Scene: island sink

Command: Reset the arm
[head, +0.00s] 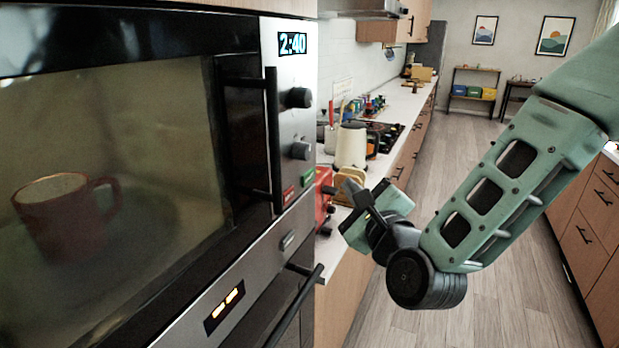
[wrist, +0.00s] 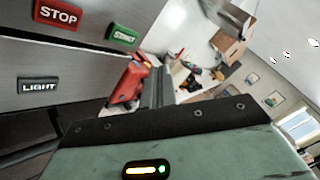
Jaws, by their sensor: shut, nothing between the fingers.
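My arm (head: 510,170) reaches in from the right of the head view, bent at a dark wrist joint. My gripper (head: 352,197) is at its left end, in the air just right of the microwave's control panel, touching nothing that I can see. In the wrist view my gripper's dark fingers (wrist: 158,88) are together with nothing between them. The microwave (head: 110,55) fills the left of the head view with its door shut. A red mug (head: 65,225) stands inside behind the glass.
The microwave's door handle (head: 272,140), green start button (wrist: 122,36) and red stop button (wrist: 58,14) are close to my gripper. A red toaster (head: 322,195) and a white kettle (head: 351,146) stand on the counter behind. The wooden floor (head: 450,170) of the aisle is clear.

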